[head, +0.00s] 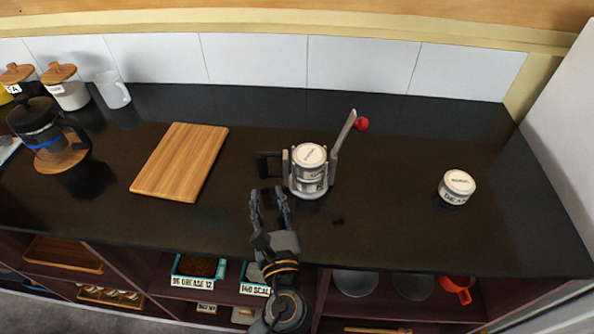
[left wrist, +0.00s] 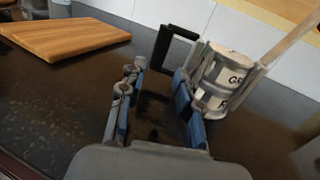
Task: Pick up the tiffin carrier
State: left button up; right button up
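The tiffin carrier (head: 309,171) stands upright on the dark counter in the middle of the head view. It looks like a white-and-grey lidded canister in a grey frame, with a black side handle (head: 267,163) on its left and a raised lever ending in a red knob. My left gripper (head: 268,194) is open and empty, just in front of the handle. In the left wrist view the fingers (left wrist: 157,84) are spread, with the black handle (left wrist: 168,48) beyond them and the carrier (left wrist: 220,78) to the right. They appear apart from it. My right gripper is out of view.
A wooden board (head: 180,162) lies to the left. A lidded white tin (head: 457,187) stands to the right. A French press (head: 48,135), jars and a white mug (head: 113,90) stand at far left. The counter between the carrier and the right tin is mostly clear.

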aim_at(263, 171)
pick_arm(q)
jog(key=x, duration=0.9)
jog(key=shift+w+a+f, duration=0.1)
jog(key=shift+w, duration=0.2)
jog(key=shift+s, duration=0.1)
jog(key=shift+c, duration=0.2)
grip_shut()
